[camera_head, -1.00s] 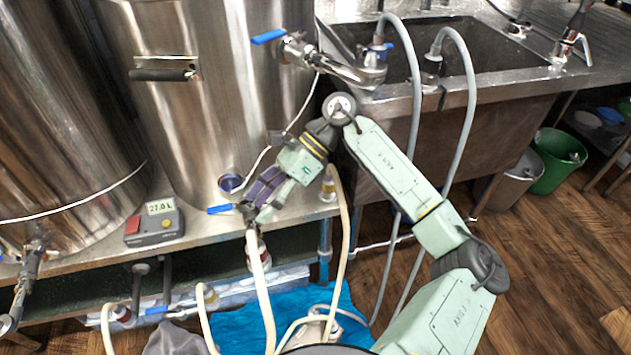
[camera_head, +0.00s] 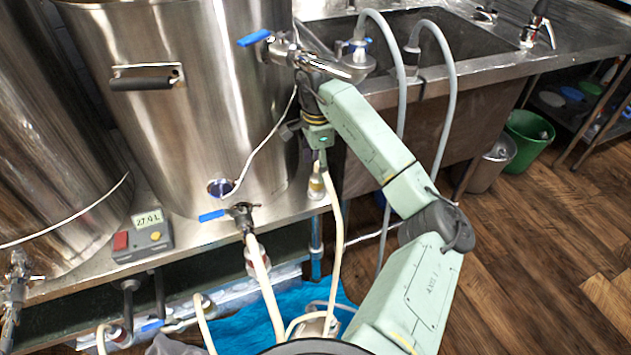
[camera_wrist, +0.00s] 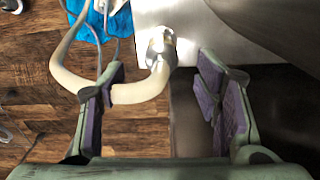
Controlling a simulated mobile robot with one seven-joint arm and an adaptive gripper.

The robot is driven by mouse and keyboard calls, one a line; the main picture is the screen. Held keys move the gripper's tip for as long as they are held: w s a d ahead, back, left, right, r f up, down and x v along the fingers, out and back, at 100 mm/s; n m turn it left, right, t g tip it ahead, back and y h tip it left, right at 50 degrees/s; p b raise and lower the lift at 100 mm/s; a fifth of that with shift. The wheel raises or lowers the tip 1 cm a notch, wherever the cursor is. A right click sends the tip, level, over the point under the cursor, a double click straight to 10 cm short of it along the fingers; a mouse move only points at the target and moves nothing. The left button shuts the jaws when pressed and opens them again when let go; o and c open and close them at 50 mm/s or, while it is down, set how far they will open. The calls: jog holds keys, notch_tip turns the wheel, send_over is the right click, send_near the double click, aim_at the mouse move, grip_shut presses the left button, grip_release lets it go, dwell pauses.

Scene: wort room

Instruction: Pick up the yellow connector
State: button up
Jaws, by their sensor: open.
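The yellow connector (camera_head: 316,187) stands at the front edge of the steel counter in the head view, with a cream hose (camera_head: 337,235) hanging from it. In the wrist view, a shiny fitting (camera_wrist: 160,48) sits at the hose's end on the pale counter edge; its yellow colour is not clear there. My gripper (camera_head: 322,160) is just above the connector in the head view, pointing down. In the wrist view my gripper (camera_wrist: 162,75) is open, its purple-padded fingers apart. The fitting lies ahead between them, and the hose (camera_wrist: 135,92) passes behind the left finger.
A steel vat (camera_head: 190,100) stands left of my gripper, and a sink (camera_head: 440,60) is to the right. A blue-handled valve (camera_head: 240,212) with another hose is left of the connector. A readout box (camera_head: 145,235) sits on the counter. Wooden floor is open at right.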

aim_at(317, 170)
notch_tip(317, 170, down, 7)
jog(key=shift+w+f+p, duration=0.1)
jog(key=shift+f+p, duration=0.05)
jog(key=shift+p, duration=0.55)
jog(key=shift+c, duration=0.4)
jog(key=c, duration=1.3)
jog(key=shift+r, duration=0.55)
notch_tip(317, 170, up, 2)
jog(key=shift+w+r+b, duration=0.1)
jog(key=shift+r+b, duration=0.1)
jog(key=shift+b, duration=0.4)
jog(key=s+d+r+b, duration=0.1)
jog(key=s+b, duration=0.2)
jog(key=s, duration=1.3)
jog(key=shift+r, duration=0.3)
jog(key=shift+s, duration=0.1)
